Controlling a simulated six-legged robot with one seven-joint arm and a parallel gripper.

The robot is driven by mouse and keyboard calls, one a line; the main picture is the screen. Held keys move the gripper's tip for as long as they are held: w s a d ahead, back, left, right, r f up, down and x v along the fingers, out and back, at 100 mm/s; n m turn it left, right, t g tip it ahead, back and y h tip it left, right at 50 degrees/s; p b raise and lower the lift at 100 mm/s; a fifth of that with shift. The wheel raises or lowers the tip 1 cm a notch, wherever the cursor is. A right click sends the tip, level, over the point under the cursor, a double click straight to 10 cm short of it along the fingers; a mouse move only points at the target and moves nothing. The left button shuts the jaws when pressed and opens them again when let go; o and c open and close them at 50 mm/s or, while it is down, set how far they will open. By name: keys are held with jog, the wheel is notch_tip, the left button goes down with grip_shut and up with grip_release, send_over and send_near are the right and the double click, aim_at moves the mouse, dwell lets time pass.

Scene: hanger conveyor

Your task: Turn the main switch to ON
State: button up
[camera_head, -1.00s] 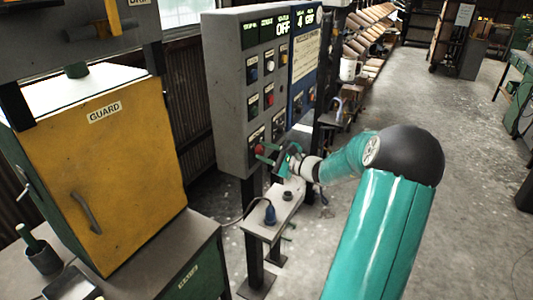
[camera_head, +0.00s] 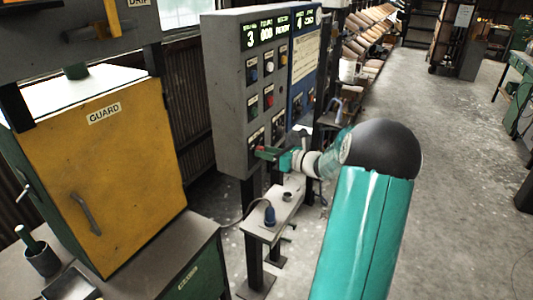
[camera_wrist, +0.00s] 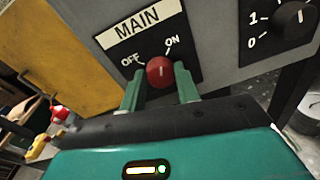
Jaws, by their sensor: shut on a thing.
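The main switch is a red round knob (camera_wrist: 160,71) on a dark plate marked MAIN, with OFF at its left and ON above it to the right. Its pale mark points up, roughly toward ON. My gripper (camera_wrist: 159,86) has its two green fingers on either side of the knob and is shut on it. In the head view my gripper (camera_head: 268,153) is at the lower part of the grey control panel (camera_head: 226,95) and largely hides the knob. The panel's top display (camera_head: 265,37) is lit, with a 3 and other figures.
A black knob (camera_wrist: 293,20) marked 0 and 1 is right of the main switch. A yellow guard door (camera_head: 105,180) is at the left.

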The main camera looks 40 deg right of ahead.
jog(key=shift+w+m+y, duration=0.1)
jog(key=shift+m+y, duration=0.2)
jog(key=shift+m, duration=1.8)
jog(key=o, duration=1)
jog(key=shift+c, duration=0.2)
jog(key=shift+d, duration=0.1)
jog(key=v, duration=1.3)
jog(key=shift+s+r, duration=0.2)
jog(key=shift+s, duration=0.2)
